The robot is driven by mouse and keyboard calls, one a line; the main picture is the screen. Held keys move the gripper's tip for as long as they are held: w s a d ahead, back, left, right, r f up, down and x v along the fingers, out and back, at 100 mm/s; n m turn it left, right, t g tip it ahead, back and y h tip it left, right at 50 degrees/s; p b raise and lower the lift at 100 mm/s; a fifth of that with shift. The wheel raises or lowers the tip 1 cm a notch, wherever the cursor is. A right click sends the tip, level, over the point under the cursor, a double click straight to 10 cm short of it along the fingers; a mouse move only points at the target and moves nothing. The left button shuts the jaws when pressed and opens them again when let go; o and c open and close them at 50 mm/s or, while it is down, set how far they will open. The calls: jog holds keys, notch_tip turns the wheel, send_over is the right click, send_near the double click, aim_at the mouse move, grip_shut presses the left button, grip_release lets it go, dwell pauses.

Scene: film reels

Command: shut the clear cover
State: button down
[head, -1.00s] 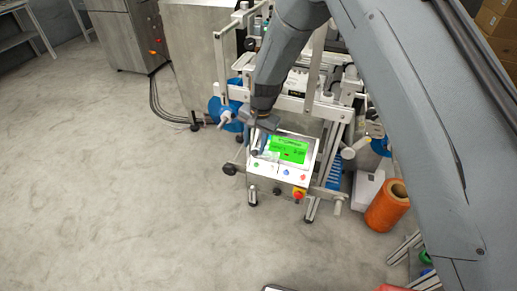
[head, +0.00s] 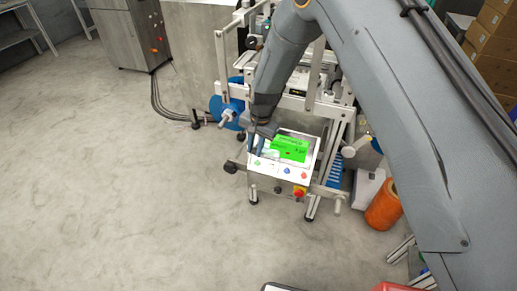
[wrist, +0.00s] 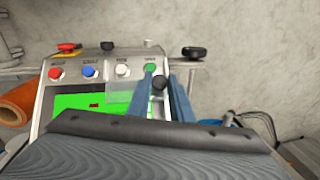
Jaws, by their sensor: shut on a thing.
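The clear cover (wrist: 122,90) shows in the wrist view as a faint see-through panel over the upper edge of the green screen, below the button row. A black knob (wrist: 159,82) is at its right end. My gripper (wrist: 165,88) has its two blue fingers on either side of this knob and is shut on it. In the head view my gripper (head: 257,145) is at the left side of the control panel (head: 283,178); the cover is too small to make out there. My fingers hide part of the panel's edge in the wrist view.
Red (wrist: 56,73), blue (wrist: 89,72), white (wrist: 123,71) and green (wrist: 150,68) buttons line the panel, with a red emergency stop (wrist: 67,47) beyond. An orange spool (head: 386,206) stands on the floor at right. Floor at left is clear.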

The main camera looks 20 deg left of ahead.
jog(key=shift+s+a+f, duration=0.1)
jog(key=shift+s+f, duration=1.75)
jog(key=c, duration=1.6)
grip_release()
jog(key=shift+o, duration=0.2)
notch_tip(320, 180, up, 8)
jog(key=d, duration=0.1)
jog(key=shift+s+f+b, duration=0.15)
jog(key=shift+b, duration=0.25)
